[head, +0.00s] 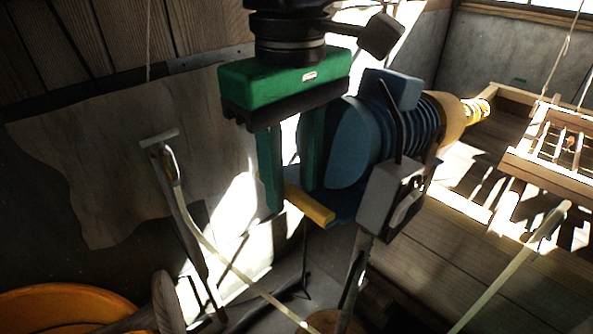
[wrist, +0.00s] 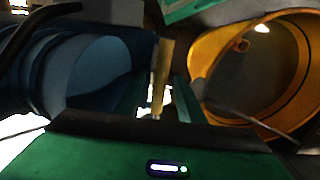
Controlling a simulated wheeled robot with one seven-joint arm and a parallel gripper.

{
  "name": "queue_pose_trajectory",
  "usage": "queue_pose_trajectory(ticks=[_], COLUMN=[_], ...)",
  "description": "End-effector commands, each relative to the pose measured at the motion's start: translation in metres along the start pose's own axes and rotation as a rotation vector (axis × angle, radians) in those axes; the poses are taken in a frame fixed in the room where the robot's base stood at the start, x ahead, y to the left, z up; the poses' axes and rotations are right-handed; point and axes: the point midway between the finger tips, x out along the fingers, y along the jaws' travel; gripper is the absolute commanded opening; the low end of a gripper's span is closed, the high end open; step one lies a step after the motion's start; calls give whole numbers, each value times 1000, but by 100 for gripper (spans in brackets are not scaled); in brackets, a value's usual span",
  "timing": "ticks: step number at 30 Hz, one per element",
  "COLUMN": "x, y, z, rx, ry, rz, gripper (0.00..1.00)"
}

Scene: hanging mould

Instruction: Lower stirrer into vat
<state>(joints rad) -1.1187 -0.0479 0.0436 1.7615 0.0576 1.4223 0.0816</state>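My gripper (head: 297,198) is green and points down in the middle of the head view. Its two fingers stand apart with a yellow wooden bar (head: 318,208) between them, seemingly pinched at the fingertips. I take the bar for the stirrer's handle; the rest of the stirrer is not clear. The bar (wrist: 164,70) also runs between the fingers in the wrist view. An orange round tub (head: 62,292) sits at the lower left of the head view; it shows at the right of the wrist view (wrist: 296,75). A large wooden trough (head: 455,240) stands at the right. I cannot tell which is the vat.
A blue drum (head: 345,150) with a ribbed side stands close behind and right of the fingers. A grey box (head: 385,195) on a post is beside it. A T-topped pole (head: 172,180) leans at left, before a pale sheet (head: 90,160). A slatted wooden frame (head: 560,165) is at right.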

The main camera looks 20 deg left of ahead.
Motion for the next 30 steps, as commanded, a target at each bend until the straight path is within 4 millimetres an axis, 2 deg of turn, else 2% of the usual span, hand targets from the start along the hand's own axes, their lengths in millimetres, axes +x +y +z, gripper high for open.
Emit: queue_pose_trajectory(ticks=[2,3,7,13,16,23,30], x=[0,0,0,-2,-10,-47,-83], y=[0,0,0,2,6,28,61], z=[0,0,0,0,-1,0,0], rx=[0,0,1,3,6,12,19], ry=[0,0,0,0,2,2,-2], rz=[0,0,0,0,-1,-4,-3], gripper=[35,30,0,0,0,0,0])
